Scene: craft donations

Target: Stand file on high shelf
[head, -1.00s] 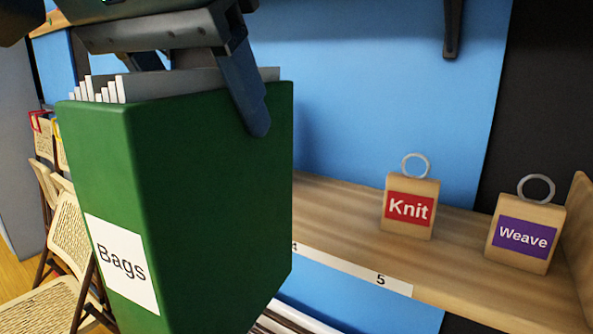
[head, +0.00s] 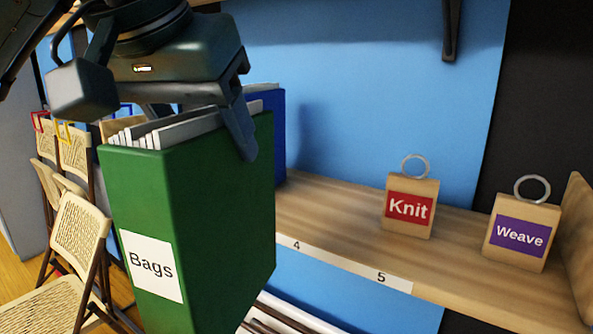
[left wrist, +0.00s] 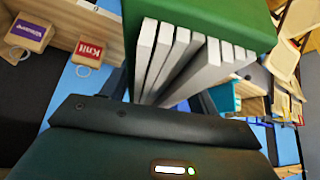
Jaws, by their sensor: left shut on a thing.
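A green file (head: 205,220) labelled "Bags" hangs upright in front of the shelf, with white and grey sheets showing at its open top. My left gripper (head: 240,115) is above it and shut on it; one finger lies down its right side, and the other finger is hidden. In the left wrist view the green file (left wrist: 225,25) and its sheets fill the upper middle. The wooden shelf (head: 335,225) runs behind and to the right, with numbers 4 and 5 on its front edge. My right gripper is not in view.
A blue file (head: 279,130) stands on the shelf behind the green one. Wooden blocks labelled "Knit" (head: 409,207) and "Weave" (head: 522,235) stand at the right. The shelf between the blue file and "Knit" is clear. Folding chairs (head: 75,240) stand at the left.

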